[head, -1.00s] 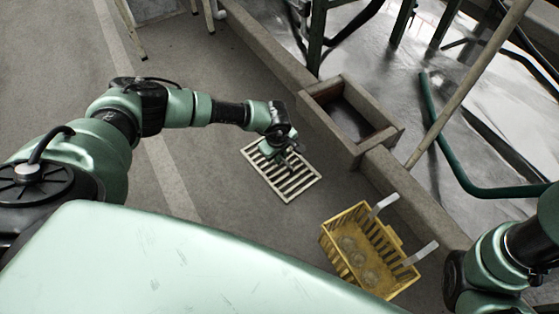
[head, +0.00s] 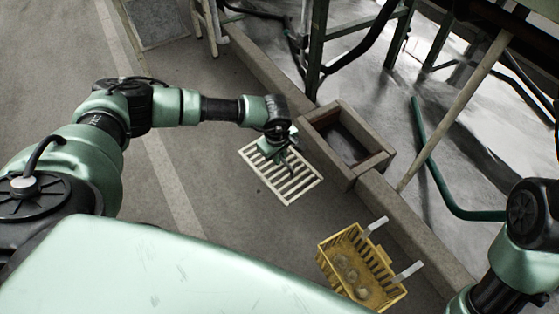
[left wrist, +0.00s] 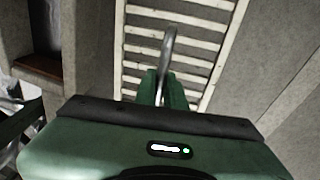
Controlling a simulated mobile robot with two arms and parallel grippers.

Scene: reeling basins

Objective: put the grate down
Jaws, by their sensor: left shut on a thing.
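The grate (head: 305,192) is a pale rectangular frame with several parallel slats, left of the square kerbed opening in the head view. My left gripper (head: 281,156) is over its upper part and shut on it. In the left wrist view the slats of the grate (left wrist: 174,42) fill the top middle, and a grey curved handle stands up between the green fingers of my left gripper (left wrist: 163,84). The grate lies roughly level; I cannot tell whether it touches the floor. My right gripper is out of view; only part of that arm shows at the right edge.
The square opening (head: 371,164) with a raised rim is set in a low kerb (head: 400,215). A yellow basket (head: 362,270) with two pale handles stands on the floor below it. A pole leans beyond the kerb. The grey floor (head: 215,160) left of the grate is clear.

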